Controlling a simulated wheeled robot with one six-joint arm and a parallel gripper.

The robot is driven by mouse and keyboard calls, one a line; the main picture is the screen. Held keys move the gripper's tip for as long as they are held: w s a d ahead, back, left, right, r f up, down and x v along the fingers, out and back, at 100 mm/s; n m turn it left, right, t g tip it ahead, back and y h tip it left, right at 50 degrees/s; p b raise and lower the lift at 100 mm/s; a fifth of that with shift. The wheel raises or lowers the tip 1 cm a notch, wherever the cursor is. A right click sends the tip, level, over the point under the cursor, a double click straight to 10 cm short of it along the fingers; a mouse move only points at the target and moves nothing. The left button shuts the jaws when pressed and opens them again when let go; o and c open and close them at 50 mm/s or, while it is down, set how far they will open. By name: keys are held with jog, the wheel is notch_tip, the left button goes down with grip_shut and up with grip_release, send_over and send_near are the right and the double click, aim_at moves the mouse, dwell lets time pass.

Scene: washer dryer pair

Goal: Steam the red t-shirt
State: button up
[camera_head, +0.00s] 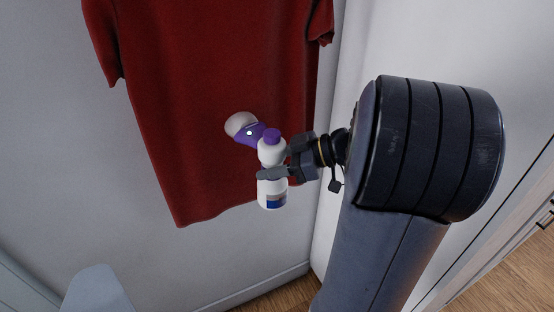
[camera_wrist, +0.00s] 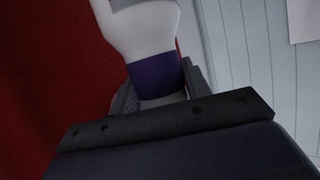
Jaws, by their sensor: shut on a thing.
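The red t-shirt (camera_head: 215,90) hangs flat in front of a pale wall, its upper part cut off by the frame. It also fills the left of the wrist view (camera_wrist: 50,70). A white and purple handheld steamer (camera_head: 271,192) is upright in front of the shirt's lower part, its rounded head (camera_head: 240,124) pointing up and left toward the cloth. I cannot tell whether the head touches the shirt. My gripper (camera_head: 273,173) is shut around the steamer's body. The steamer also shows in the wrist view (camera_wrist: 148,35), partly cut off.
A pale wall or panel (camera_head: 365,35) stands close on the right, beside my arm. A light grey rounded object (camera_head: 97,290) is at the lower left. Wooden floor (camera_head: 262,301) shows at the bottom. The wall area left of the shirt is clear.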

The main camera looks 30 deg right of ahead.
jog(key=shift+a+p, duration=0.8)
jog(key=shift+a, duration=1.65)
jog(key=shift+r, duration=0.1)
notch_tip(320, 180, up, 24)
jog(key=p, duration=0.5)
jog(key=shift+p, duration=0.4)
dwell(2.4)
jog(key=shift+s, duration=0.1)
jog(key=s, duration=1)
dwell(0.5)
